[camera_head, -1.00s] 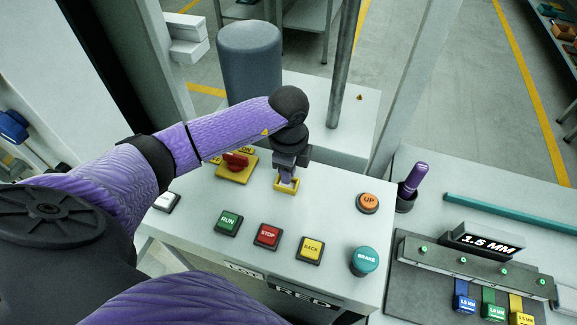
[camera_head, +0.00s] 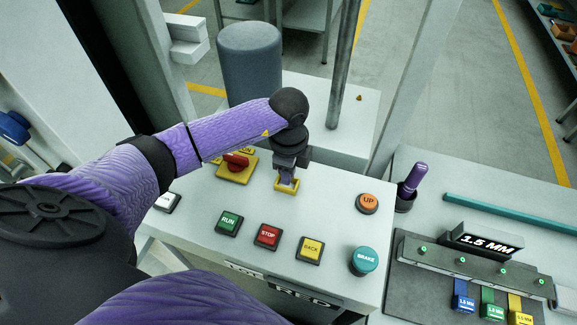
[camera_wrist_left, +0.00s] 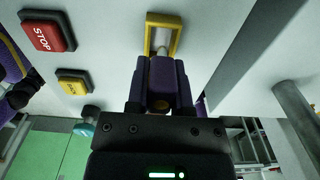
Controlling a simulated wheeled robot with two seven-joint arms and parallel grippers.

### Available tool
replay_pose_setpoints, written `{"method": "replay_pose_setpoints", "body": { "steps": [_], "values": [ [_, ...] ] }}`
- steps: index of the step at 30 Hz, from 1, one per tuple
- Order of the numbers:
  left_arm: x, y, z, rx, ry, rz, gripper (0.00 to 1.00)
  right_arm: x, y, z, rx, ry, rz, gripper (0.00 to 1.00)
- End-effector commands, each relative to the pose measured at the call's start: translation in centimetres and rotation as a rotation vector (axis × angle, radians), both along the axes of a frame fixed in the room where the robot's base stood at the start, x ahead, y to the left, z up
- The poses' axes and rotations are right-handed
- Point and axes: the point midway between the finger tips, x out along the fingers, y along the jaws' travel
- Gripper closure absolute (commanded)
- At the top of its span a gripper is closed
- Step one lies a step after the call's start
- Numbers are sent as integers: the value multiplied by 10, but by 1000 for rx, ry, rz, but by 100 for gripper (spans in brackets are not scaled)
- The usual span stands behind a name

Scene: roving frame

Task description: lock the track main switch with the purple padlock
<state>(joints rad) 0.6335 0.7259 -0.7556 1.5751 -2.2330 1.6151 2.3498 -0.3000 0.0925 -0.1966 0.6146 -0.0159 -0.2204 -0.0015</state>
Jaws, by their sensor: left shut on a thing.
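The main switch (camera_head: 237,164) is a red rotary handle on a yellow plate, partly behind my left forearm in the head view. My left gripper (camera_head: 287,176) points down at a small yellow frame (camera_head: 286,187) on the grey panel, right of the switch. In the left wrist view the gripper (camera_wrist_left: 161,82) is shut on a dark purple body, which I take for the purple padlock (camera_wrist_left: 160,88); the fingers hide much of it. A pale part of it reaches to the yellow frame (camera_wrist_left: 177,35). I cannot tell whether they touch. My right gripper is not seen.
The panel also holds a green RUN button (camera_head: 229,222), a red STOP button (camera_head: 268,236), a yellow BACK button (camera_head: 310,250), a teal BRAKE knob (camera_head: 364,261) and an orange UP button (camera_head: 368,202). A grey cylinder (camera_head: 250,65) and a post (camera_head: 343,65) stand behind.

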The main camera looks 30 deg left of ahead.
Motion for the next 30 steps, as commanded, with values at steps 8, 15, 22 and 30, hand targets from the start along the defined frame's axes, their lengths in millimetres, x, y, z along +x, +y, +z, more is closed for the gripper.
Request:
{"method": "replay_pose_setpoints", "body": {
  "steps": [8,15,22,30],
  "values": [
    [0,0,0,-1,-1,0,100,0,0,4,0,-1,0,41],
    [0,0,-1,0,0,0,100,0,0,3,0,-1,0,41],
    [0,0,-7,0,0,0,100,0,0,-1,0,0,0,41],
    [0,0,-14,0,1,0,100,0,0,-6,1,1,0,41]
  ]
}}
